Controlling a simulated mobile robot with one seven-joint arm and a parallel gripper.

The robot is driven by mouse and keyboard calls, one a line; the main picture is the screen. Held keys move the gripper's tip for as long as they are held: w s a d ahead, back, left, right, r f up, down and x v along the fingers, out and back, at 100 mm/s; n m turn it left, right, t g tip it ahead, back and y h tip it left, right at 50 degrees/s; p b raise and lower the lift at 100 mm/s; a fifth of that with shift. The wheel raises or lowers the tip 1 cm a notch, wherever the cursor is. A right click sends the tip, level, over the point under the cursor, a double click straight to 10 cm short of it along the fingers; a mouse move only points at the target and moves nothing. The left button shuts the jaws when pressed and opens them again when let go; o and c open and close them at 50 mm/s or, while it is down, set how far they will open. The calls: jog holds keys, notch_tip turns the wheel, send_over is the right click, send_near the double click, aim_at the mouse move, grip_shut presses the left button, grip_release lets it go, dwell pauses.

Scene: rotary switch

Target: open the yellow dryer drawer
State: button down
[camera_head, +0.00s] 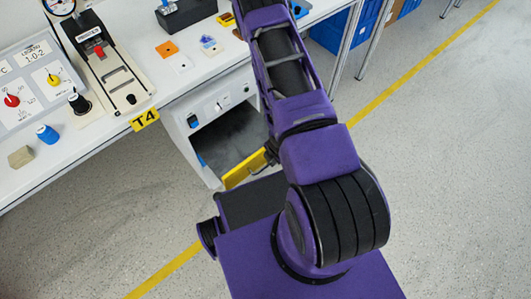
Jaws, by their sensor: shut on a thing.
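The yellow dryer drawer (243,169) shows as a yellow panel at the lower front of the white dryer cabinet (205,160), below a dark opening. Its right end is hidden behind my purple arm. My gripper (269,153) is a small dark shape at the panel's right end, partly hidden by the arm. It is shut on the yellow drawer; the exact place of the grip and the fingertips are not clear. How far the panel stands out from the cabinet is hard to tell.
A white bench (110,135) with switch panels, a blue knob (47,134) and a tan block (21,156) is at the left. Blue crates (330,33) stand under the bench at the back. The grey floor (430,150) at the right is clear.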

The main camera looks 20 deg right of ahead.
jog(key=shift+s+d, duration=0.1)
jog(key=shift+s, duration=0.15)
jog(key=c, duration=0.8)
grip_release()
jog(key=shift+c, duration=0.2)
jog(key=shift+r, duration=0.1)
jog(key=s+d+r+p, duration=0.1)
jog(key=s+r+p, duration=0.1)
jog(key=r, duration=1.5)
jog(key=shift+s+p, duration=0.3)
jog(key=shift+s, duration=0.3)
